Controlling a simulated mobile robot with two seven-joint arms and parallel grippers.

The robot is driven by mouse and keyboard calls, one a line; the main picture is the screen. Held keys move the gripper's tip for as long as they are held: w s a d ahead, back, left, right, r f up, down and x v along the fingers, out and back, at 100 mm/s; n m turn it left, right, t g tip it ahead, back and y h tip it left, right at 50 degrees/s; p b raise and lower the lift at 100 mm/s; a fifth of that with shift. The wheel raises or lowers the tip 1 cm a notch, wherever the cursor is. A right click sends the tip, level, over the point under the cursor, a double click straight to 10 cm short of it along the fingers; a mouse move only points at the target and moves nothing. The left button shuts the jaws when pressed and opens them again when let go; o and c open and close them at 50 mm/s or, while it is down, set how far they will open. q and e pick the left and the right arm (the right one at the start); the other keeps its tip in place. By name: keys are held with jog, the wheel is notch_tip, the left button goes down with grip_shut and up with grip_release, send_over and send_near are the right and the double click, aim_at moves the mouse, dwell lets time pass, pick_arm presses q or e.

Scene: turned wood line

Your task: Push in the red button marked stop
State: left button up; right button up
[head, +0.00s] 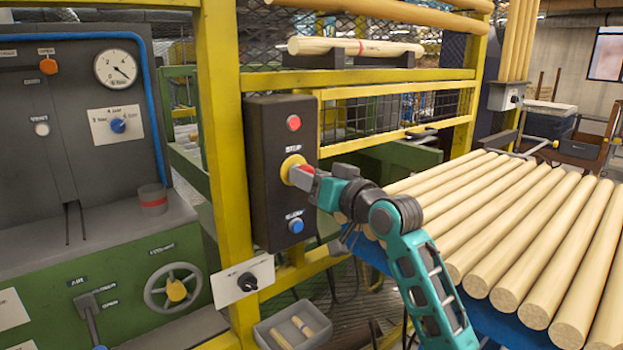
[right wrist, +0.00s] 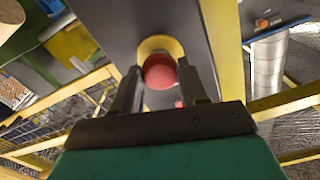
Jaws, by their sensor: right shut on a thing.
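The red stop button (head: 305,168) sits on a yellow collar (head: 289,166) on the front of a black control box (head: 267,190). A small label above it seems to read STOP. In the right wrist view the round red button (right wrist: 160,72) stands between my two fingers, in front of its yellow ring (right wrist: 158,45). My right gripper (head: 300,176) is shut on the button and partly hides it in the head view. How far the button is pressed in, I cannot tell. My left gripper is not in view.
On the same box are a round red light or button (head: 293,123) above and a blue button (head: 296,226) below. A yellow post (head: 223,150) stands at the left. Wooden rods (head: 520,230) fill the right side. A grey bin (head: 300,328) sits below.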

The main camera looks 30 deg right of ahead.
jog(key=shift+w, duration=0.1)
grip_shut()
jog(key=shift+w+r+p, duration=0.1)
jog(key=shift+w+p, duration=0.55)
jog(key=shift+w, duration=0.1)
jog(key=shift+s, duration=0.1)
jog(key=o, duration=0.8)
grip_release()
jog(key=shift+o, duration=1.3)
jog(key=shift+w, duration=0.25)
jog(key=shift+o, duration=0.9)
jog(key=shift+s, duration=0.1)
